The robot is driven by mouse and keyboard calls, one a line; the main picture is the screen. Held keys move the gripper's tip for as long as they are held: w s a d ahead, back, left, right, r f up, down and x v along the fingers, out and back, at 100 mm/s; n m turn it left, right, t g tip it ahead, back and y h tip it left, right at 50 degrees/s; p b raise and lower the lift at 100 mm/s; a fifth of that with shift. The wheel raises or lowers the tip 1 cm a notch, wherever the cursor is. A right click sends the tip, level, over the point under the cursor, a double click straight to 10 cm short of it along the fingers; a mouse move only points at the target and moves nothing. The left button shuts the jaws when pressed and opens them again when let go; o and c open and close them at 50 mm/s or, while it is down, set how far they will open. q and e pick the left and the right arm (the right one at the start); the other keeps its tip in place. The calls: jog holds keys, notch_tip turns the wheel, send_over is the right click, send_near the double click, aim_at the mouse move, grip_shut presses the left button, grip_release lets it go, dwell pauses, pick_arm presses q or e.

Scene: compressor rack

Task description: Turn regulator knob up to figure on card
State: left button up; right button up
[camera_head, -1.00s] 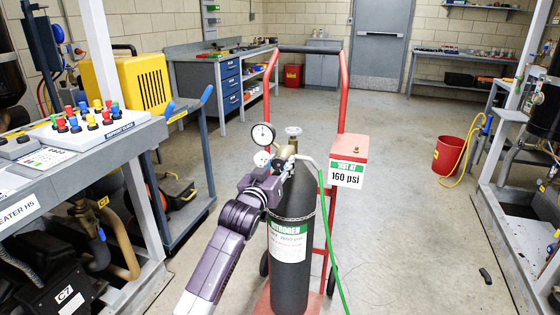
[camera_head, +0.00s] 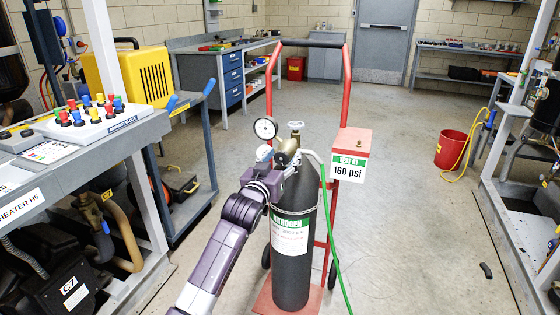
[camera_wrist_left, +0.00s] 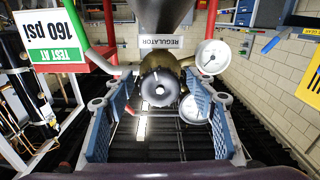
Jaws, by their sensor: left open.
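The round dark regulator knob (camera_wrist_left: 161,88) faces the left wrist view, with a brass body behind it; in the head view it is hard to make out behind my gripper. My left gripper (camera_head: 272,176) is open at the regulator. In the left wrist view its blue-padded fingers (camera_wrist_left: 157,100) stand on either side of the knob, with gaps visible. One gauge (camera_head: 265,128) stands above the regulator; a second gauge (camera_wrist_left: 193,108) shows in the wrist view. Their readings are too small to tell. The card (camera_head: 348,169) reads "TEST AT 160 psi". My right gripper is out of view.
The dark nitrogen cylinder (camera_head: 292,268) stands on a red hand cart (camera_head: 346,90), with a valve handwheel (camera_head: 295,125) on top. A green hose (camera_head: 330,232) runs down its right side. A bench with coloured knobs (camera_head: 90,112) is at left.

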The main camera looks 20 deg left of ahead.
pick_arm(q)
jog(key=s, duration=1.2)
jog(key=shift+a, duration=0.25)
